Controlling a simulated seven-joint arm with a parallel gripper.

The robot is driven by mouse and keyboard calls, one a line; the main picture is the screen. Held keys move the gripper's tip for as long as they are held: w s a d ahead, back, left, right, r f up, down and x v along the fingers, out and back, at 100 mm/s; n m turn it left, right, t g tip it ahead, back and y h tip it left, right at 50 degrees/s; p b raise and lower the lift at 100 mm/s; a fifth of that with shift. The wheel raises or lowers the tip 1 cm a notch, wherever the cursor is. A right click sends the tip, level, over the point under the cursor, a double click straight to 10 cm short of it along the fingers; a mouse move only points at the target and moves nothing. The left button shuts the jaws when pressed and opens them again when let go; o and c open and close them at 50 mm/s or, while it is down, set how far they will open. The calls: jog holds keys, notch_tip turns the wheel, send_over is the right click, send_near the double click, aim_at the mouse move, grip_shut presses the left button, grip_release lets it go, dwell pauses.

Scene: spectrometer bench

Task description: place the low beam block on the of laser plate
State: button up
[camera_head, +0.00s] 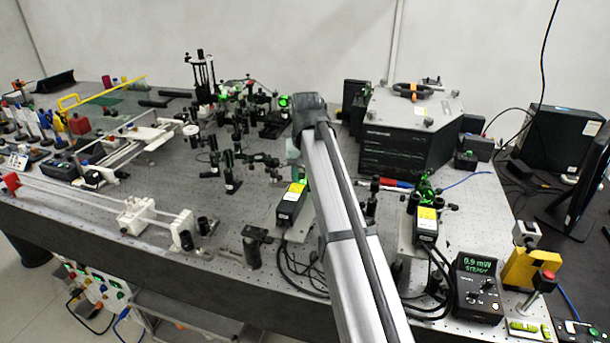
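My arm rises from the bottom centre to a dark joint near the middle of the view. My gripper does not show; what lies behind the arm is hidden. Two dark laser boxes with yellow labels stand on grey plates, one left of my arm (292,205) and one right of it (427,224). I cannot tell which plate is the laser plate. A low black block (256,234) on a short post stands left of the left laser box. It may be the low beam block, but I cannot tell for sure.
A power meter (479,287) reads 0.9 mW at the front right, beside a yellow stand (530,268). A large dark chamber (408,130) stands behind. Several optics posts crowd the middle. White rails (95,205) run along the left. Black cables loop near both laser boxes.

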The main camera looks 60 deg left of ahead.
jog(key=o, duration=0.5)
jog(key=shift+c, duration=0.2)
notch_tip(320, 180, up, 12)
jog(key=d, duration=0.1)
jog(key=shift+s+d, duration=0.2)
jog(key=shift+s, duration=0.05)
jog(key=shift+r, duration=0.1)
